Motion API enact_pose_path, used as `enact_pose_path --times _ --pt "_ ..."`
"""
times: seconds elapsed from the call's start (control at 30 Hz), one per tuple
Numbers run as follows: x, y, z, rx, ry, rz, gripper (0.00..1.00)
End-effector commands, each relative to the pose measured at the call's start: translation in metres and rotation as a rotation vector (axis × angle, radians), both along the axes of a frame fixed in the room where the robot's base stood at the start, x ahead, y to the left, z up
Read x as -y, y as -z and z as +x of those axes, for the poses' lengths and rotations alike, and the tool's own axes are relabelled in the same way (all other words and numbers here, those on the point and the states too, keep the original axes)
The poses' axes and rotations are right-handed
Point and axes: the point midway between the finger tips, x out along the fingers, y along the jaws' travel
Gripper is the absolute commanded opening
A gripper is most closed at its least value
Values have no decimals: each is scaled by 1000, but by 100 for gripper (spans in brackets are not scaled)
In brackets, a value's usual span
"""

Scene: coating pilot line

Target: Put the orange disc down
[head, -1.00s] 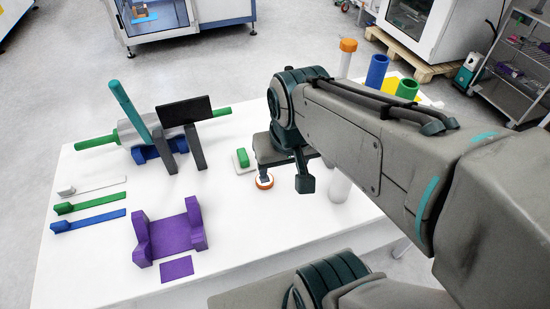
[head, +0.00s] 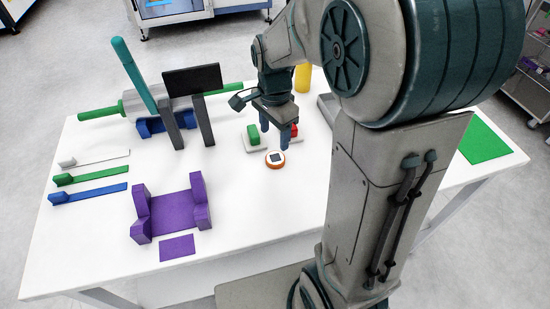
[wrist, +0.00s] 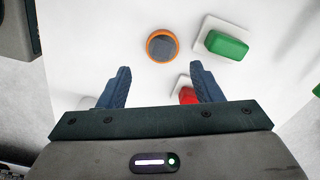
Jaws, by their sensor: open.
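In the wrist view the disc (wrist: 162,45) is just beyond the fingertips, apart from both. My gripper (wrist: 160,80) is open and empty. In the head view my gripper (head: 275,134) is above the table, just behind the disc, pointing down.
A green block (wrist: 227,44) on a white base and a red block (wrist: 188,95) stand close to my fingers. A purple cradle (head: 170,210), a black panel (head: 192,80) on posts, and several flat strips (head: 92,177) are to the left. The front middle of the table (head: 255,205) is clear.

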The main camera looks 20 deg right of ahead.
Motion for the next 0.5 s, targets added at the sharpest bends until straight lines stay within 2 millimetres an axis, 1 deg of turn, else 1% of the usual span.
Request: enact_pose_path --times 0.03,0.1,0.2,0.37,0.5 --pt "0 11 -1 -4 0 0 59" --pt "0 23 -1 -4 -1 -1 59" --pt "0 34 0 -1 -1 0 59" --pt "1 43 0 0 -1 0 59" --pt "3 60 3 -3 -2 -1 59"
